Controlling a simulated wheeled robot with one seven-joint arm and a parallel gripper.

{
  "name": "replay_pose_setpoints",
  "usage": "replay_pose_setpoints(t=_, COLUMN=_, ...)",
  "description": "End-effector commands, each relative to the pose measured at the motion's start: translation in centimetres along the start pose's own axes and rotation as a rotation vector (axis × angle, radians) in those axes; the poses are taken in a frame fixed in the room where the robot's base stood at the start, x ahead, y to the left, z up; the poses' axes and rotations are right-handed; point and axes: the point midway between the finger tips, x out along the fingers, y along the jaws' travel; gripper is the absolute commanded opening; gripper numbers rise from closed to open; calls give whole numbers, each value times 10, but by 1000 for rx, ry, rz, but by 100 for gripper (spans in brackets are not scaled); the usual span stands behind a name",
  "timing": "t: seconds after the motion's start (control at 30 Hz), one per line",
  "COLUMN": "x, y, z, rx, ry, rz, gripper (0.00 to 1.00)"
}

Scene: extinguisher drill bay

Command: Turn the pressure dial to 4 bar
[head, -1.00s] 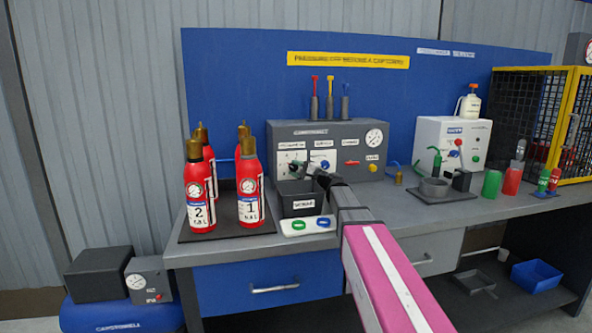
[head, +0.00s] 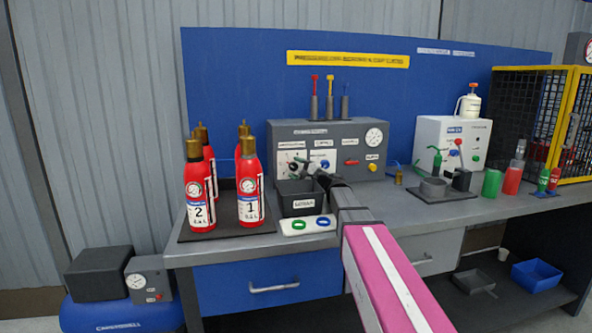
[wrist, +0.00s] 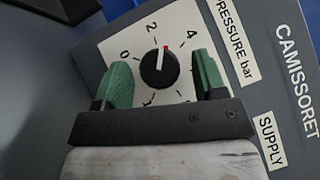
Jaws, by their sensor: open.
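The pressure dial (wrist: 152,72) is a round black knob on a white scale plate in the wrist view. Its white pointer line points up, between the 2 and the 4, with a small red mark beside its tip. My gripper (wrist: 162,63) is open, with one green finger pad on each side of the knob. A gap shows between each pad and the knob, and whether either touches it lower down I cannot tell. In the head view my gripper (head: 301,169) is at the left of the grey panel (head: 345,135) and partly hides the dial.
A dark labelled bin (head: 301,205) stands just below my gripper. Red extinguishers (head: 199,195) stand on a mat to the left. Other knobs and a gauge (head: 373,137) are on the panel to the right. A white box (head: 452,143) stands further right on the bench.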

Motion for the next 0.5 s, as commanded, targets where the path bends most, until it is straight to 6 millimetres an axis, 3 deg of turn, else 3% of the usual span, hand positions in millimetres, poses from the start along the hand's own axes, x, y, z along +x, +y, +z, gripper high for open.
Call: replay_pose_setpoints(t=0.5, x=-67, y=1, z=1, rx=0, ry=2, rz=0, gripper=65)
